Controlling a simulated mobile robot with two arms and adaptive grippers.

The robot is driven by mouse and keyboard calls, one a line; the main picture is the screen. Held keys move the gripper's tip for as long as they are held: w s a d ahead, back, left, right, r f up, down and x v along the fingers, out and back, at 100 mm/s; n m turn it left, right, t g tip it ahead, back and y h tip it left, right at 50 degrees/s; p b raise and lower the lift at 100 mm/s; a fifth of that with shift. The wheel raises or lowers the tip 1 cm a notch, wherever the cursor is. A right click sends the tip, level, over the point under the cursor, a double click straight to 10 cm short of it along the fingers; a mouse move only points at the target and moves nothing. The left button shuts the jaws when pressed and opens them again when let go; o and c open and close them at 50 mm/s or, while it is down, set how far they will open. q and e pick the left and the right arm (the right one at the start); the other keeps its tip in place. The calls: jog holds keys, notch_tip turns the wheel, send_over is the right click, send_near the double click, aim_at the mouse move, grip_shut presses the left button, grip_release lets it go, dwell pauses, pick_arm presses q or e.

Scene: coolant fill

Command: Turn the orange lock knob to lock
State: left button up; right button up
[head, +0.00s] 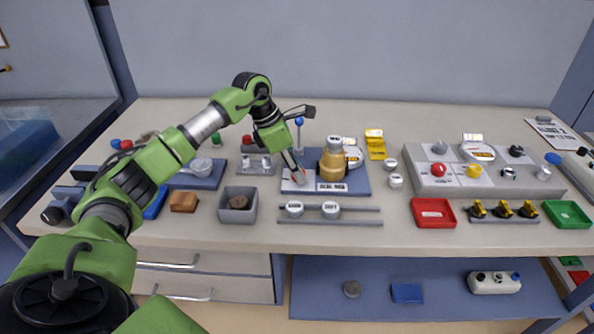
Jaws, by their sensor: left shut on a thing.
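My left gripper (299,176) reaches down onto the left part of a blue-grey board (358,184) near the middle of the bench. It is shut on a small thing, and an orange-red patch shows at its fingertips. This looks like the orange lock knob, but the fingers hide most of it and its turn angle cannot be read. A brass-yellow cylinder (332,165) with a white cap stands upright on the board, just right of the gripper. A white label plate lies in front of it. My right gripper is not in view.
A blue-topped post (299,129) stands behind the gripper. A grey bin (238,204) is at front left, and two white round caps sit on rails in front. A grey control panel (484,179), a red tray (433,213) and a green tray (567,214) are to the right.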

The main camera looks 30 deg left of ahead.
pick_arm(q)
jog(key=m+g, duration=0.1)
jog(key=m, duration=0.1)
jog(key=m+h, duration=0.1)
jog(key=m, duration=0.2)
jog(key=shift+w+r+m+g, duration=0.1)
jog(key=shift+w+m+g, duration=0.1)
jog(key=shift+m+g, duration=0.15)
jog(key=shift+a+m+g+b, duration=0.1)
jog(key=shift+m+g+b, duration=0.55)
jog(key=shift+m, duration=1.3)
jog(key=shift+h, duration=0.3)
jog(key=o, duration=1.1)
jog(key=shift+r, duration=0.1)
jog(key=v, duration=1.1)
jog(key=shift+w+a+r, duration=0.1)
jog(key=shift+w+r, duration=0.15)
jog(key=shift+r, duration=0.1)
